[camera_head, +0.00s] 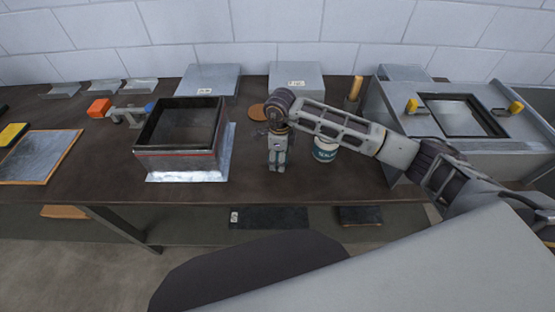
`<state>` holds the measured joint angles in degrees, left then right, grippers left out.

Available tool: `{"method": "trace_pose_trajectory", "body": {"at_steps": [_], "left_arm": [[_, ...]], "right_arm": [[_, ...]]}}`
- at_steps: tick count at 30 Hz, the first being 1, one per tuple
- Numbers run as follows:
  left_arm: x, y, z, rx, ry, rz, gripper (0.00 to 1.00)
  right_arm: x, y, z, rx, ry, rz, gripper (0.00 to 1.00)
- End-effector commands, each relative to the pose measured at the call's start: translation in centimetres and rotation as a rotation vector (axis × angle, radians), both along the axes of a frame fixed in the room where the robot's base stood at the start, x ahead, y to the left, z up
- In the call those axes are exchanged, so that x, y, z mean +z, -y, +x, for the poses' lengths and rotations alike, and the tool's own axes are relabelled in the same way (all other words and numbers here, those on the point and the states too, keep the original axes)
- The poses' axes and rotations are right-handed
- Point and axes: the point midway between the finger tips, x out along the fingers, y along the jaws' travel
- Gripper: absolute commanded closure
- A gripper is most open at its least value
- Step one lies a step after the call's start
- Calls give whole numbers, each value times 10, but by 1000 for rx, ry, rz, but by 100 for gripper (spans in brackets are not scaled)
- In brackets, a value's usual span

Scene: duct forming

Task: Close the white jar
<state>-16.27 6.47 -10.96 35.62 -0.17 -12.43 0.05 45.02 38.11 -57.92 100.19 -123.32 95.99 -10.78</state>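The white jar (325,151) with a dark blue-green label stands upright on the dark table, just right of my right gripper. My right forearm passes in front of it and hides its top, so I cannot tell whether a lid is on it. A flat, round brown disc (257,112) lies on the table behind and left of my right gripper; it may be a lid. My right gripper (277,168) points down over the table left of the jar, apart from it. Its fingers are too small to tell open from shut. My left gripper is not in view.
An open square duct box (181,150) on a shiny metal sheet stands left of my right gripper. Grey metal boxes (296,78) stand along the wall. A grey machine (455,118) with yellow knobs is on the right. An orange-handled tool (99,108) lies at the left.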

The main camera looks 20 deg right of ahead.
Motion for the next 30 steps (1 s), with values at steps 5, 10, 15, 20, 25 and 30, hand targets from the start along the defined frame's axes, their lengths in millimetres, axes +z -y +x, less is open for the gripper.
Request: {"method": "trace_pose_trajectory", "body": {"at_steps": [5, 10, 15, 20, 25, 30], "left_arm": [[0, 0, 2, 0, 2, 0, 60], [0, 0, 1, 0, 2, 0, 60], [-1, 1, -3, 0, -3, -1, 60], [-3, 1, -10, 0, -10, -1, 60], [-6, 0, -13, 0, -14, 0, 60], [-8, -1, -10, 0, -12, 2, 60]], "right_arm": [[0, 0, 0, 0, 0, 0, 44], [1, 0, 0, 0, 0, 0, 44], [7, 0, 1, 0, 2, 0, 44], [22, 0, 1, 1, 2, 0, 44], [47, 0, 1, 0, 4, 0, 44], [72, 0, 1, 0, 4, 0, 44]]}}
